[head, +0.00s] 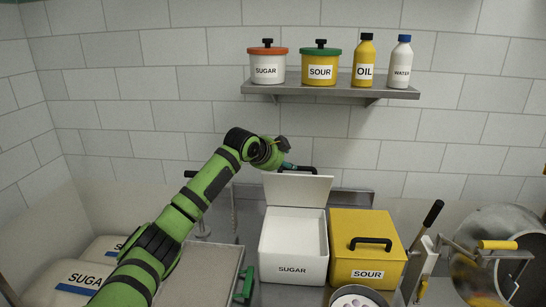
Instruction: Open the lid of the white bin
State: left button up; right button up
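The white bin (292,268), labelled SUGAR, stands on the counter left of the yellow bin. Its lid (297,190) is raised and stands nearly upright at the back edge, so the white inside of the bin shows. The lid's black handle (306,168) shows just above the lid's top edge. My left arm reaches in from the left, and my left gripper (288,166) is at the handle behind the raised lid. Its fingertips are small and partly hidden, so I cannot tell whether they grip the handle. My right gripper is not in view.
The yellow SOUR bin (368,259) is shut, with a black handle. A metal tray (203,270) and SUGAR bags (85,279) lie left. A bowl (357,298) is in front, and a machine with a yellow handle (497,244) stands right. A shelf (330,89) holds labelled containers above.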

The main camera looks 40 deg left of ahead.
pick_arm(q)
jog(key=v, duration=0.8)
jog(key=shift+r, duration=0.1)
